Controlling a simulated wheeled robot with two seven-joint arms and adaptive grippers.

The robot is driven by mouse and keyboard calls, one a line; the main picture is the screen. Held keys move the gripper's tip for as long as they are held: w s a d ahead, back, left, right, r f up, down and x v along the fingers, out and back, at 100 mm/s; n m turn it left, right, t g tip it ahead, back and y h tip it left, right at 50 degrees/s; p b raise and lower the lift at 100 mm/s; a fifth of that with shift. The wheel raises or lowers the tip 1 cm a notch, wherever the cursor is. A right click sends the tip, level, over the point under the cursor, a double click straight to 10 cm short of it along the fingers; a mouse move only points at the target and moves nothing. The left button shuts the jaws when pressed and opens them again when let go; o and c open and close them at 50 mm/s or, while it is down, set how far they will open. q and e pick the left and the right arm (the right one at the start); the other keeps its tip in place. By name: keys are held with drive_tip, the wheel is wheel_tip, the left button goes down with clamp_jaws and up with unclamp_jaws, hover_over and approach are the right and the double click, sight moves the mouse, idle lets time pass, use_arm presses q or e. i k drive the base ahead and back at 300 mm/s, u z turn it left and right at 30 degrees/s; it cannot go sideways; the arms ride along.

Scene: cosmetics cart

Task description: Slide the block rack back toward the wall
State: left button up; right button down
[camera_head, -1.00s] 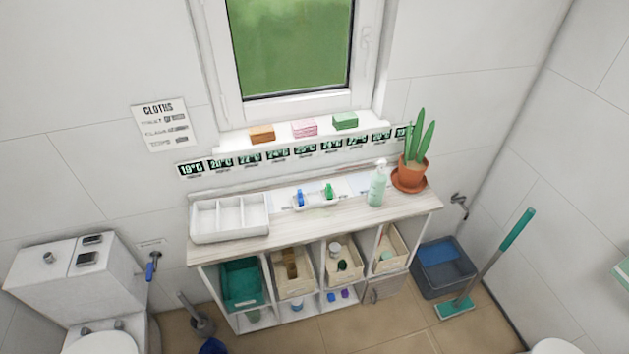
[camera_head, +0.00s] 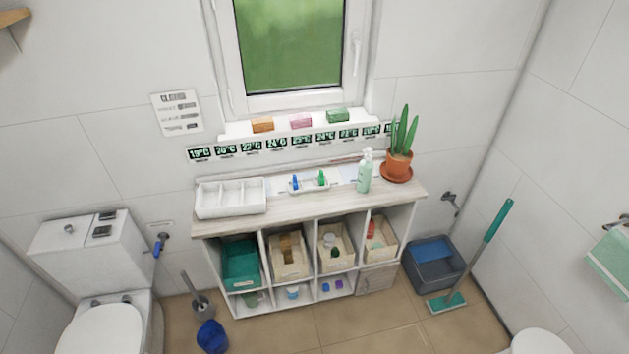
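A small white rack (camera_head: 309,187) stands on the wooden top of the shelf unit, near its middle, and I take it for the block rack. It holds a blue piece (camera_head: 295,182) and a green piece (camera_head: 322,178). A flat white sheet (camera_head: 345,174) lies around and behind it, with the tiled wall beyond. Neither of my grippers shows in the head view.
A white divided tray (camera_head: 231,198) stands left of the rack. A pump bottle (camera_head: 364,172) and a potted plant (camera_head: 397,165) stand to the right. The shelf top's front strip (camera_head: 300,209) is clear. A toilet (camera_head: 105,325), blue bucket (camera_head: 212,336) and mop (camera_head: 480,260) flank the unit.

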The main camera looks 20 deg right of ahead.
sight(311, 183)
drive_tip(key=z, duration=0.9)
drive_tip(key=i, duration=1.2)
drive_tip(key=z, duration=0.4)
